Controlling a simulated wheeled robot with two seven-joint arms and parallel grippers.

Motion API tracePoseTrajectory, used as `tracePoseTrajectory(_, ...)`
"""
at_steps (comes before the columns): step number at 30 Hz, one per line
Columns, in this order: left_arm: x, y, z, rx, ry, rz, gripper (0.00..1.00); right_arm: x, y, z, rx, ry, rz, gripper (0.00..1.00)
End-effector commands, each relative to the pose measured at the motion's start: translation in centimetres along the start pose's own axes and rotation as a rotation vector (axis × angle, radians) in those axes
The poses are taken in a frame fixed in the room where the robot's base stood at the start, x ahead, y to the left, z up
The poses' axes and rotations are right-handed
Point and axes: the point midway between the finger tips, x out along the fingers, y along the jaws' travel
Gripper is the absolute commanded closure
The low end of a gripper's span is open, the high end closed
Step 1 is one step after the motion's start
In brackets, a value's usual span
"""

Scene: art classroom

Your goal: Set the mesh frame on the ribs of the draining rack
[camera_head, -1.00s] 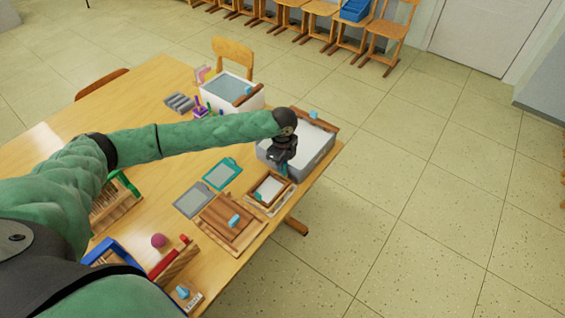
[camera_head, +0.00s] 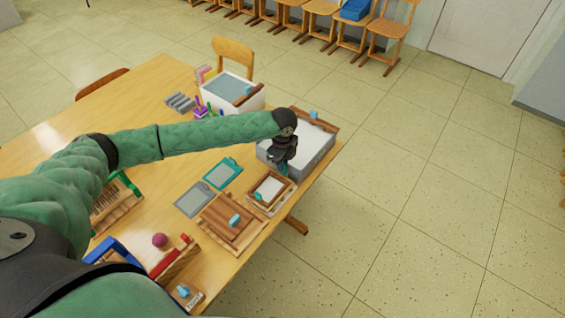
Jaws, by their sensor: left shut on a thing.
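My left gripper (camera_head: 283,168) reaches in from the left and points down at the near side of the grey vat. It is shut on a small teal piece, mostly hidden by the fingers. Just below it, a small wooden frame with a pale inner panel (camera_head: 269,188) and a teal tab lies near the table's right edge. Whether the held piece belongs to this frame, I cannot tell. This looks like the mesh frame, though its mesh is too small to confirm. A grey ribbed rack (camera_head: 180,103), likely the draining rack, lies at the table's back left. My right gripper is not in view.
The grey vat (camera_head: 318,160) with white contents stands at the right edge. A white tub (camera_head: 228,103) is behind. A grey panel (camera_head: 194,200), a teal-framed panel (camera_head: 222,174) and a wooden board (camera_head: 218,228) lie nearby. Bare tabletop (camera_head: 120,110) shows at the back left.

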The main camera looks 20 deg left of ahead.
Motion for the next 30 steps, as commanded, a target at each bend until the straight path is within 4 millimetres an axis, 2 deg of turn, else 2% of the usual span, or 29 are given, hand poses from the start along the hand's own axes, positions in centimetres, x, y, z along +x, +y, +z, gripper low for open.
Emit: tracePoseTrajectory(30, 0.83, -0.03, -0.02, 0.000, 0.000, -0.001, 1.00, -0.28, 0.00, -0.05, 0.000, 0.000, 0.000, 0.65)
